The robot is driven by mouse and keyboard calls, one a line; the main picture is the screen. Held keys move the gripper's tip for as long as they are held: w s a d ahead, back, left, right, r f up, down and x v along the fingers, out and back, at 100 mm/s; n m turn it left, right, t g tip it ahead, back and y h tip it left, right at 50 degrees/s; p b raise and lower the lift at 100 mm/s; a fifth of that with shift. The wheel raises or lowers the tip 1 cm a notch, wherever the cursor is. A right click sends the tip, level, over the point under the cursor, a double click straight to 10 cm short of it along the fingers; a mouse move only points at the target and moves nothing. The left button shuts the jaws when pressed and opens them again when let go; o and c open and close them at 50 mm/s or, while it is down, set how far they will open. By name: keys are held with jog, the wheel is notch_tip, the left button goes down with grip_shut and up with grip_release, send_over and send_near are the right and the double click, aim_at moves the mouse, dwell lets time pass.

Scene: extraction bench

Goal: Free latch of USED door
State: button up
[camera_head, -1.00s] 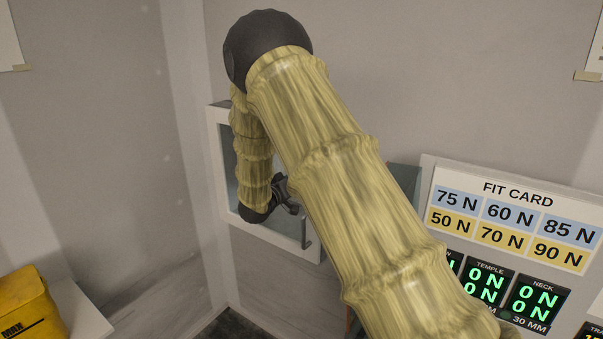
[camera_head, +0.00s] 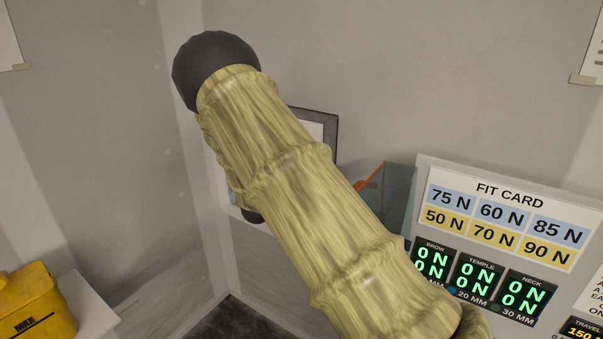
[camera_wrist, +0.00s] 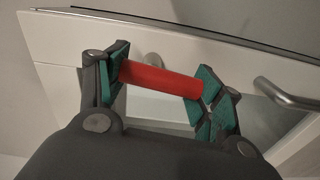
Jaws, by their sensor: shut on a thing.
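In the wrist view my gripper (camera_wrist: 163,85) is shut on a red cylindrical bar (camera_wrist: 160,79), with a teal-padded finger at each end of it. Behind it is a white-framed door or panel (camera_wrist: 60,28), with a paler recessed area below. A bent metal handle (camera_wrist: 288,95) stands out from the white frame to the right of my gripper, apart from it. In the head view my arm hides my gripper and most of this unit; a white panel with a dark grey edge (camera_head: 334,130) shows beside the arm. No USED lettering is readable.
In the head view a teal glassy panel (camera_head: 399,195) with an orange-red strip (camera_head: 371,177) stands right of my arm. The fit card board (camera_head: 505,215) and green readouts (camera_head: 475,279) are further right. A yellow container (camera_head: 38,300) sits at lower left.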

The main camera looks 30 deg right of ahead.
jog(key=shift+n, duration=0.6)
jog(key=o, duration=1)
jog(key=shift+o, duration=0.2)
jog(key=v, duration=1.2)
jog(key=shift+s+f, duration=0.1)
jog(key=shift+f, duration=0.05)
